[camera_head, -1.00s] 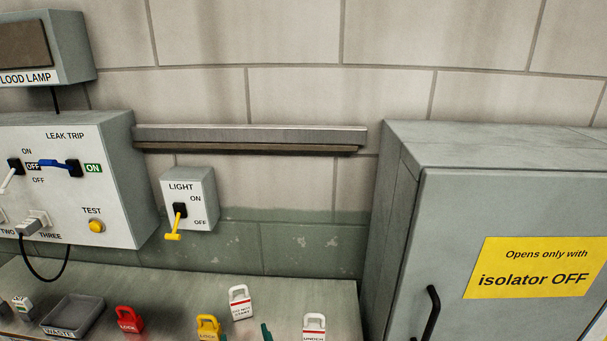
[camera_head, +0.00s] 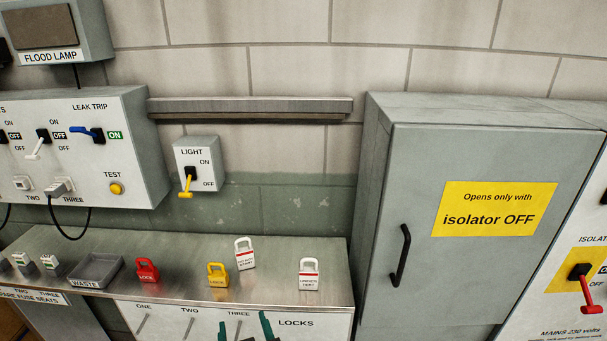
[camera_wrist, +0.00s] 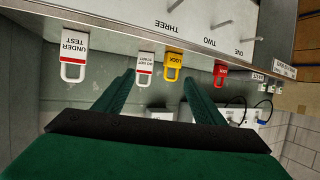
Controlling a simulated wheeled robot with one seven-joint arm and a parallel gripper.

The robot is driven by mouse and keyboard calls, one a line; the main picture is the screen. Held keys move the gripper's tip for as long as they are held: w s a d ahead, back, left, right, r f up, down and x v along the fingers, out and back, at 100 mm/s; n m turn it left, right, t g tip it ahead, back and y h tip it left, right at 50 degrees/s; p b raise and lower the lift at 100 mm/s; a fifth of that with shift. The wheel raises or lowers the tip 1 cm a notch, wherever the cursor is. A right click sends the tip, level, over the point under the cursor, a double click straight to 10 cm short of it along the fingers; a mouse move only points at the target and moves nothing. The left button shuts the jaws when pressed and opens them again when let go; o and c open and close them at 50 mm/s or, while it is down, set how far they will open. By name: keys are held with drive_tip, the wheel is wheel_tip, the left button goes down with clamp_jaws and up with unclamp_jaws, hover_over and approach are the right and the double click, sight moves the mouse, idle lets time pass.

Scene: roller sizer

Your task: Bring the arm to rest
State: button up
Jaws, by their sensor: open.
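My gripper (camera_head: 243,329) shows at the bottom edge of the head view as two dark green fingertips, in front of the LOCKS panel. In the wrist view, the two green fingers of my gripper (camera_wrist: 162,92) stand apart with nothing held between them. The rest of my arm is out of the head view. The nearest padlocks in the head view are the yellow one (camera_head: 217,274) and the white one with a red stripe (camera_head: 244,253); both stand on the bench top, clear of the fingers.
The metal bench (camera_head: 190,294) also carries a red padlock (camera_head: 147,270), a white UNDER TEST padlock (camera_head: 309,274) and a WASTE tray (camera_head: 96,270). A grey cabinet (camera_head: 405,295) stands to the right, its door shut. The LIGHT switch box (camera_head: 197,164) is on the wall, its yellow lever down.

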drive_tip(key=s+d+f+m+t+h, duration=0.1)
drive_tip(key=s+d+f+m, duration=0.1)
drive_tip(key=s+d+f, duration=0.35)
drive_tip(key=s+d+f+m+h, duration=0.1)
drive_tip(key=s+d+f+h, duration=0.15)
drive_tip(key=s+f, duration=0.6)
drive_tip(key=s+d+r, duration=0.1)
drive_tip(key=s+d, duration=0.1)
drive_tip(key=s, duration=0.8)
drive_tip(key=s+d+r+t+h, duration=0.1)
drive_tip(key=s+d, duration=0.2)
drive_tip(key=s, duration=0.6)
drive_tip(key=shift+s+d+r+m+t, duration=0.3)
drive_tip(key=shift+s+d+r+m, duration=0.05)
drive_tip(key=shift+s+r+m, duration=0.05)
drive_tip(key=shift+c, duration=0.6)
